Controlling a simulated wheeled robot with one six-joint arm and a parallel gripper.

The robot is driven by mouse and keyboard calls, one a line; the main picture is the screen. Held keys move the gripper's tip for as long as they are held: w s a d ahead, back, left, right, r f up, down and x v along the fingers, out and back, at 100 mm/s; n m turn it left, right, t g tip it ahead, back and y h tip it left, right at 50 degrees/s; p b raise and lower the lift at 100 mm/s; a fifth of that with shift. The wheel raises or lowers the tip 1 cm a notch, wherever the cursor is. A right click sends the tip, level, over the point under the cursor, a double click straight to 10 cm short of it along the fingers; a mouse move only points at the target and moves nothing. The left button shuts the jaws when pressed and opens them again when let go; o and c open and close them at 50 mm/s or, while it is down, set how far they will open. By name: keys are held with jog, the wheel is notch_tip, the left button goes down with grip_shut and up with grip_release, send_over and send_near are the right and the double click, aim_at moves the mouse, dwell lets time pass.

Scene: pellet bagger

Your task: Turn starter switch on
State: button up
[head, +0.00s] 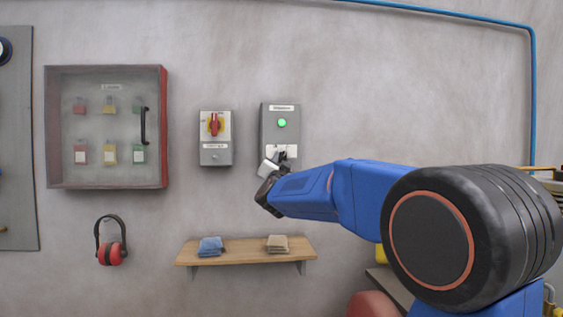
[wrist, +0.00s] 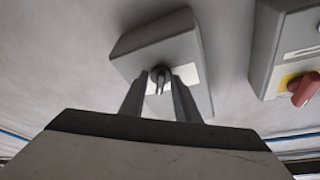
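A small black switch knob (wrist: 159,77) sits on that plate in the wrist view. My gripper (wrist: 159,82) is open, with one finger on each side of the knob. I cannot tell whether the fingers touch it. In the head view my gripper (head: 271,165) is at the lower part of the box and partly covers the plate. The lamp is not visible in the wrist view.
Left of it is a grey box with a red rotary handle (head: 214,124) on yellow, also in the wrist view (wrist: 307,89). A padlock cabinet (head: 165,127) hangs farther left. A shelf (head: 246,258) with folded cloths is below. Ear muffs (head: 111,252) hang left.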

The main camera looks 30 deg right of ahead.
jog(key=shift+s+a, duration=0.1)
jog(key=v, duration=1.7)
jog(key=shift+f, duration=0.1)
